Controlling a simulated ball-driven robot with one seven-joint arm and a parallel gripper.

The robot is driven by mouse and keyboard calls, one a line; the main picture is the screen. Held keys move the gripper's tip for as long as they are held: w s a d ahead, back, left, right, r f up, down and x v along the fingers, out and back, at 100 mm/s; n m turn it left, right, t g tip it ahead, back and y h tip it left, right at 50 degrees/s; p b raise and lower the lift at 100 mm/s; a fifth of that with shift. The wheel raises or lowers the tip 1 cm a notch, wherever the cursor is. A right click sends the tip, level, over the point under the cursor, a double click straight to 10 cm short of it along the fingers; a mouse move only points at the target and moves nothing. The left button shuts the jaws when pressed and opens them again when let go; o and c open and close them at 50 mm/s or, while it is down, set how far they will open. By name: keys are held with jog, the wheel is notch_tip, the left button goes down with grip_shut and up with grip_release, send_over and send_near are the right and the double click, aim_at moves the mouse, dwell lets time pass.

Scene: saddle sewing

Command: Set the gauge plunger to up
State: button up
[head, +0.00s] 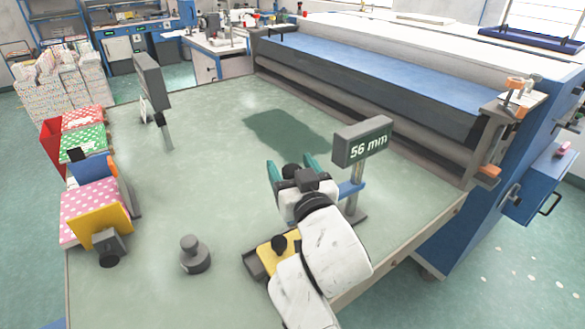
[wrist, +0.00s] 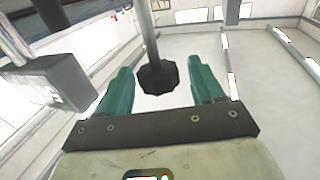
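The gauge is a grey box with a display (head: 362,142) reading "56 mm", on a post with a blue bracket (head: 350,189) at the right of the table. My gripper (head: 292,172) is open left of the gauge, with its two teal fingers spread. A dark knob, seemingly the plunger's, shows between the fingers. In the wrist view, the dark faceted knob (wrist: 157,78) on a grey rod appears between the fingers, with a gap on each side. I cannot tell its depth. A grey box (wrist: 65,82), probably the gauge, is left of the fingers there. My arm partly hides the gauge's lower part.
A yellow block with a black knob (head: 267,252) lies beside my arm. A grey knobbed weight (head: 194,256) stands at the front. Folded dotted fabrics (head: 88,208) line the left edge. A dark panel on a stand (head: 151,82) is at the back left. The table's middle is clear.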

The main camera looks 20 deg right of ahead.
jog(key=shift+s+f, duration=0.1)
jog(key=shift+s, duration=0.3)
jog(key=s+b, duration=0.2)
jog(key=s, duration=0.8)
jog(key=shift+b, duration=0.3)
